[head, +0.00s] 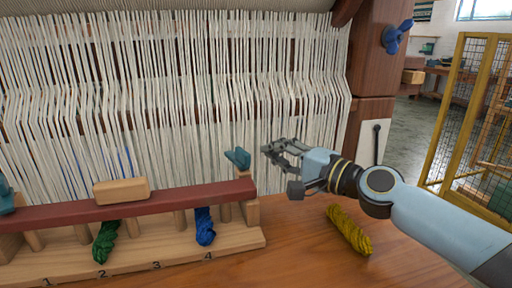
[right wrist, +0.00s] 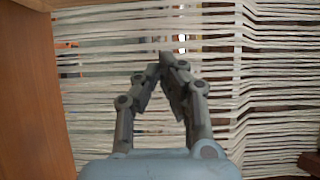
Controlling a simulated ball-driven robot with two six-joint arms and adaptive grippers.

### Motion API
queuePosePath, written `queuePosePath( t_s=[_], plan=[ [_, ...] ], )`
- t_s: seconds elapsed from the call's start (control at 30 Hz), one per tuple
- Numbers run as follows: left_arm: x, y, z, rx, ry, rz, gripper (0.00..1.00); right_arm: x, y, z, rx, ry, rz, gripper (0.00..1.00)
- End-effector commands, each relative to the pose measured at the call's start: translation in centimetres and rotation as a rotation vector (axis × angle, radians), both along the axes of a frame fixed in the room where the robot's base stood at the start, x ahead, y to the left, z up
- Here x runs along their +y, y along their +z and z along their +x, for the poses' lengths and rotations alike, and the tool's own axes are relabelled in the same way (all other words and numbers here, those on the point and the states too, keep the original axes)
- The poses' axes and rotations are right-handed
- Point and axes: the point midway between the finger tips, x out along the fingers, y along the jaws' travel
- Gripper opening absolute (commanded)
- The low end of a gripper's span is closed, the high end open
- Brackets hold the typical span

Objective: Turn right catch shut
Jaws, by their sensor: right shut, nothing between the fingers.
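The right catch (head: 238,158) is a small teal piece at the right end of the dark red bar (head: 150,208). It stands up at a slant above the bar's end; I cannot tell whether it crosses over the bar. The left catch (head: 5,196), also teal, is cut off at the left edge. My right gripper (head: 272,150) is a little right of the right catch, apart from it, with its fingers pointing left. In the right wrist view its fingertips (right wrist: 163,65) meet with nothing between them. My left gripper is not in view.
A wooden block (head: 121,190) sits on the bar. A green skein (head: 105,241) and a blue skein (head: 205,227) hang at the numbered rack (head: 180,252). A yellow skein (head: 349,230) lies on the table below my right arm. White loom threads (head: 200,90) stand close behind.

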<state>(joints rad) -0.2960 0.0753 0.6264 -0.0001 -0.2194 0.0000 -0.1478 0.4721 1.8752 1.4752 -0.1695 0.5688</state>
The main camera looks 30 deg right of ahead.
Motion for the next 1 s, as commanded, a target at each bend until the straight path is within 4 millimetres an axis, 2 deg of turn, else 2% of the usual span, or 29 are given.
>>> queuePosePath(
  t_s=[0.03,0.07,0.2,0.33,1.0],
  plan=[
    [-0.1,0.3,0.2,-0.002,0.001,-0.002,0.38,0.3,0.3,1.1,-0.003,-0.002,0.005,0.0],
    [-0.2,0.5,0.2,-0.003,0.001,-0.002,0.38,0.7,0.3,1.3,-0.001,0.0,0.005,0.0],
    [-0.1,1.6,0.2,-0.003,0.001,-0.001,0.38,2.9,0.2,0.9,0.0,0.001,0.004,0.0],
    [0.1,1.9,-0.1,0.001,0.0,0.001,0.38,3.9,0.0,0.9,0.001,0.001,0.001,0.0],
    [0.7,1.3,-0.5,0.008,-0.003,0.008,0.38,4.6,-0.2,0.6,0.001,0.021,-0.001,0.0]
  ],
)
